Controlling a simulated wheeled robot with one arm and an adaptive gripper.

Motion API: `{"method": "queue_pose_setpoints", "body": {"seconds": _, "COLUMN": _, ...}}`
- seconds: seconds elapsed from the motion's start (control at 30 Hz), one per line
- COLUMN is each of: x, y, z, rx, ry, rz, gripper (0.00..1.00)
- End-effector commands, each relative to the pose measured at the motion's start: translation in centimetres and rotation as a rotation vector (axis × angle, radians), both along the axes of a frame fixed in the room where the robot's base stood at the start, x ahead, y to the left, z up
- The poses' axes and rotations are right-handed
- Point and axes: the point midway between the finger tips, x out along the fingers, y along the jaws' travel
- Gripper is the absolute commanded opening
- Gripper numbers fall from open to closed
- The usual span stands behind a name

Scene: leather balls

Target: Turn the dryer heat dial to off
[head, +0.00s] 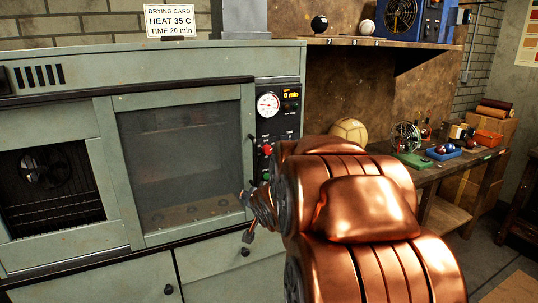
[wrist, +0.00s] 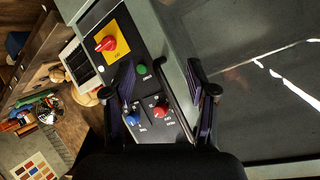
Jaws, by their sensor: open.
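The dryer's control panel (head: 280,105) is right of its glass door. In the wrist view, seen upside down, a red knob (wrist: 161,109) and a blue knob (wrist: 133,117) sit side by side. The red one looks like the heat dial; the lettering is too small to read and its setting is unclear. It also shows in the head view (head: 267,150), while my arm hides the blue one. My gripper (wrist: 160,78) is open and empty, its fingers spread either side of the panel with the knobs between them in the picture. Contact cannot be told.
The dryer door (head: 185,160) is closed. A dial gauge (head: 268,105) and a display (head: 291,95) reading 0 min sit above. A workbench (head: 450,170) stands to the right.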

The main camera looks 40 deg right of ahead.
Motion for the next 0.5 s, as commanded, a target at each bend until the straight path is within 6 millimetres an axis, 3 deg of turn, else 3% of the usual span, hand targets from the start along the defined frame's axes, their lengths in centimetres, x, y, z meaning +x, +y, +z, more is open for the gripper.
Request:
{"method": "queue_pose_setpoints", "body": {"seconds": 0.03, "x": 0.4, "y": -1.9, "z": 0.6, "rx": 0.007, "ry": -0.07, "rz": -0.022, "gripper": 0.57}}
{"method": "queue_pose_setpoints", "body": {"seconds": 0.2, "x": 1.3, "y": -6.5, "z": 3.7, "rx": 0.037, "ry": -0.318, "rz": -0.05, "gripper": 0.57}}
{"method": "queue_pose_setpoints", "body": {"seconds": 0.33, "x": 1.3, "y": -8.8, "z": 5.5, "rx": 0.063, "ry": -0.462, "rz": -0.049, "gripper": 0.57}}
{"method": "queue_pose_setpoints", "body": {"seconds": 0.5, "x": 1.0, "y": -10.2, "z": 7.1, "rx": 0.084, "ry": -0.572, "rz": -0.035, "gripper": 0.57}}
